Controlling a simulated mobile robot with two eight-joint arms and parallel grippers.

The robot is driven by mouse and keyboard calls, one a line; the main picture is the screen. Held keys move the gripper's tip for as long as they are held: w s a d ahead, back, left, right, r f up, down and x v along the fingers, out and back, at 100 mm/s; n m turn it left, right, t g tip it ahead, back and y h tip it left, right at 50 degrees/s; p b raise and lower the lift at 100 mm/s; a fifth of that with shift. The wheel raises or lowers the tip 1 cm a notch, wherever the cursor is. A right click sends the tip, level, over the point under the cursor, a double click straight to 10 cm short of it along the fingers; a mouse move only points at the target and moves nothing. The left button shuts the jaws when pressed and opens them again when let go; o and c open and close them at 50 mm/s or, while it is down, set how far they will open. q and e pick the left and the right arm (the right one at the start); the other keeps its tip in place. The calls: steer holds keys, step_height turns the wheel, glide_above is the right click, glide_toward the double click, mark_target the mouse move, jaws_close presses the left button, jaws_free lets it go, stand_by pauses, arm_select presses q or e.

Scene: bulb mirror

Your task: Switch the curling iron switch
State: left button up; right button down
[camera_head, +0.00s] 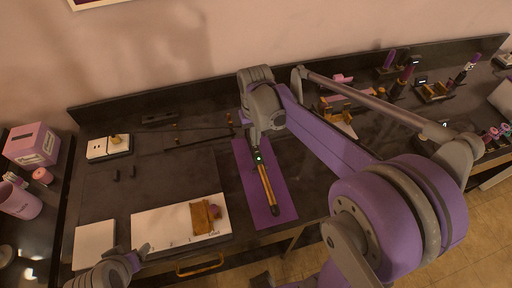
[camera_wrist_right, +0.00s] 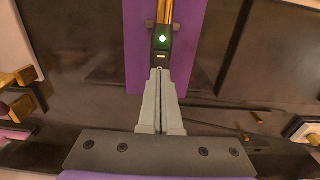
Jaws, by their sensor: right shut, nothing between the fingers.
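The curling iron (camera_head: 267,187) lies on a purple mat (camera_head: 284,200), with a gold barrel and a black handle. In the right wrist view, the curling iron (camera_wrist_right: 161,42) shows a lit green light, with a small dark switch area just below it. My right gripper (camera_wrist_right: 160,72) is shut and empty, its fingertips at the handle just below the green light. I cannot tell whether they touch it. In the head view my right gripper (camera_head: 256,148) is over the handle end and hides part of it. My left gripper (camera_head: 138,252) is at the lower left, away from the iron, its jaws unclear.
A white board (camera_head: 165,232) with a brown item (camera_head: 205,217) lies left of the mat. A white box (camera_head: 109,147) stands at the back left. Several cosmetics stand on the right of the dark table. The dark tabletop between the white box and board is mostly clear.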

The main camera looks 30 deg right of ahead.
arm_select(q)
steer(key=shift+s+f+b, duration=0.2)
steer(key=shift+f+b, duration=0.25)
steer(key=shift+f, duration=0.2)
arm_select(e)
steer(key=shift+f, duration=0.8)
steer(key=shift+r+p, duration=1.8)
steer(key=shift+r, duration=1.75)
arm_select(q)
steer(key=r, duration=0.1)
steer(key=w+r, duration=0.1)
steer(key=r, duration=0.1)
steer(key=w+r, duration=0.1)
steer(key=r, duration=0.1)
steer(key=shift+w, duration=0.1)
